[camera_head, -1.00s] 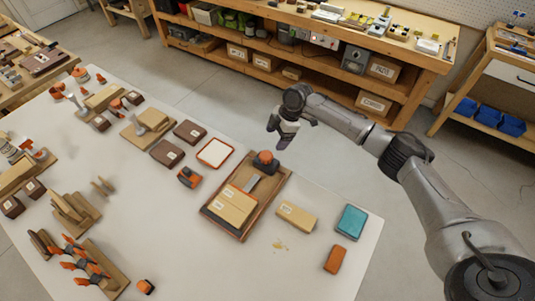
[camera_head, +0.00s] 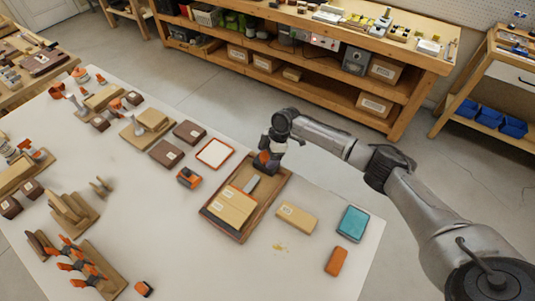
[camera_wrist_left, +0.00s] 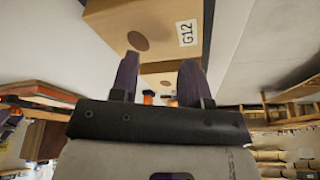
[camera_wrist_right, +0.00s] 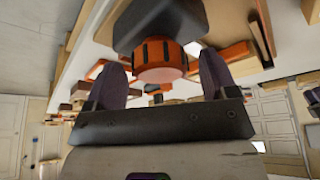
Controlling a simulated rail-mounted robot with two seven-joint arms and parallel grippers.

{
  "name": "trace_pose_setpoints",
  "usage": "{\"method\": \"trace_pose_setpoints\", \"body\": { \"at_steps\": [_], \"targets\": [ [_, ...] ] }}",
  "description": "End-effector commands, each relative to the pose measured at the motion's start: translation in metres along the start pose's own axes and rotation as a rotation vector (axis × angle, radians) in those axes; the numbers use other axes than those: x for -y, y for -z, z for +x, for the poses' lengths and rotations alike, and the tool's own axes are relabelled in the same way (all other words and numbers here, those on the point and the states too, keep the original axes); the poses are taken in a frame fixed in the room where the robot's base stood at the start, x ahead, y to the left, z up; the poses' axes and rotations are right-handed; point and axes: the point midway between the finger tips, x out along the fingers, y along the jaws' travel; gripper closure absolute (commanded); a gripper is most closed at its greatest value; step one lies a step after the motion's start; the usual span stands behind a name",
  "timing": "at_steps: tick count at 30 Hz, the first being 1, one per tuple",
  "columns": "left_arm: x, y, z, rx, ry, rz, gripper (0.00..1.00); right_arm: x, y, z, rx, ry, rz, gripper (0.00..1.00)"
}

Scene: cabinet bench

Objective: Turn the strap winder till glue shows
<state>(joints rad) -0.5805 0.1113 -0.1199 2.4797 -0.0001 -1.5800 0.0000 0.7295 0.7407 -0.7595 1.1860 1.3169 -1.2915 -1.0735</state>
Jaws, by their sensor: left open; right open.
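The strap winder (camera_head: 261,161), with an orange knob on a black body, stands at the far end of a wooden tray (camera_head: 268,206). Two light boards (camera_head: 232,208) labelled with small tags lie in the tray. My right gripper (camera_head: 272,150) is right over the winder and partly hides it. In the right wrist view the ribbed orange knob (camera_wrist_right: 160,60) lies between the open fingers of my right gripper (camera_wrist_right: 160,72); I cannot tell whether they touch it. My left gripper (camera_wrist_left: 160,65) is open and empty, facing a wooden block (camera_wrist_left: 150,30) tagged G12. No glue is visible at the boards' joint.
A light block (camera_head: 296,217), a teal box (camera_head: 352,223) and an orange-brown block (camera_head: 335,261) lie right of the tray. A yellowish smear (camera_head: 280,246) marks the table. Clamps (camera_head: 80,262) and wooden parts crowd the left side. The front middle is mostly clear.

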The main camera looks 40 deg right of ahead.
Motion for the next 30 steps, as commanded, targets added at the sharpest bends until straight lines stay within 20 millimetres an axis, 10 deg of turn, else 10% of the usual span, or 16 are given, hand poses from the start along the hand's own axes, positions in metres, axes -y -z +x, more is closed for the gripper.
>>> {"method": "trace_pose_setpoints", "body": {
  "at_steps": [17, 30],
  "targets": [
    [0.004, -0.001, 0.0, 0.001, 0.01, 0.013, 0.57, 0.0, 0.0, 0.0, 0.0, 0.0, 0.001, 0.7],
    [0.004, 0.018, -0.056, -0.001, 0.007, 0.009, 0.57, 0.003, 0.003, -0.007, 0.001, -0.109, 0.274, 0.7]
  ]
}}
